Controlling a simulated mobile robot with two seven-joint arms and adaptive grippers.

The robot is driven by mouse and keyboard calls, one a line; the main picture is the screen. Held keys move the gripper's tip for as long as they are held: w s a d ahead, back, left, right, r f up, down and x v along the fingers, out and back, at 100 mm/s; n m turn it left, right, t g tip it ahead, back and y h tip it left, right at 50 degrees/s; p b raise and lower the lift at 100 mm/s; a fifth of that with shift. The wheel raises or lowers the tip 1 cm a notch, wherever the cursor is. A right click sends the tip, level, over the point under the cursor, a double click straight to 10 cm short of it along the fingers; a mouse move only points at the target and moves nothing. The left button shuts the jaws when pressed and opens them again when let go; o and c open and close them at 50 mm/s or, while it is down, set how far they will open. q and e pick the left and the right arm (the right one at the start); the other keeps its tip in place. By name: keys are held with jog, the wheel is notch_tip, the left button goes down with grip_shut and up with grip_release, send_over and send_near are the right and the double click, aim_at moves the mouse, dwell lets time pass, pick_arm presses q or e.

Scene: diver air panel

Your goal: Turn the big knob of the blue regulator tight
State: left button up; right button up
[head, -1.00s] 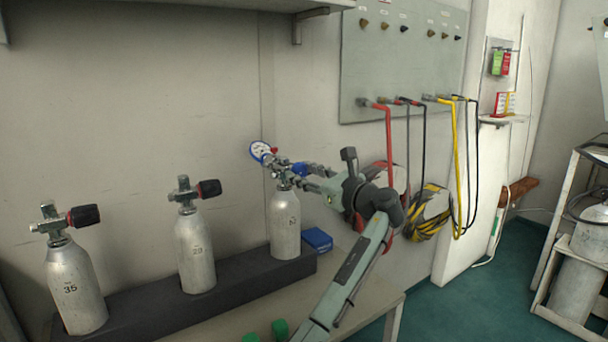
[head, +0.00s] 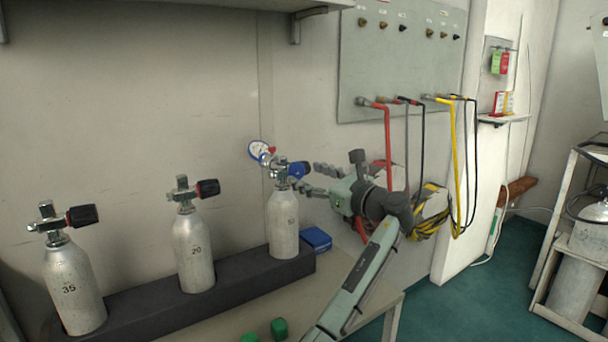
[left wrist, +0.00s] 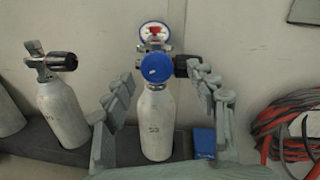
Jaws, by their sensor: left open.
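The blue regulator sits on top of the rightmost grey cylinder (head: 283,222) on the bench, with a white-faced gauge (head: 258,150) at its upper left in the head view. Its big blue knob (left wrist: 157,67) faces the left wrist camera; in the head view the knob (head: 298,169) shows beside the valve. My left gripper (head: 310,179) is open and empty, just right of the knob. In the left wrist view its fingers (left wrist: 162,80) stand spread on either side of the regulator, with clear space around the knob. My right gripper is not in view.
Two more cylinders with black valve knobs, marked 20 (head: 194,250) and 35 (head: 75,290), stand left in the dark rack (head: 150,308). A blue box (head: 316,239) lies right of the rack. Hoses (head: 455,170) hang from the wall panel (head: 400,60).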

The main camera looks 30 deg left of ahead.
pick_arm(q)
jog(key=v, duration=0.9)
jog(key=shift+d, duration=0.3)
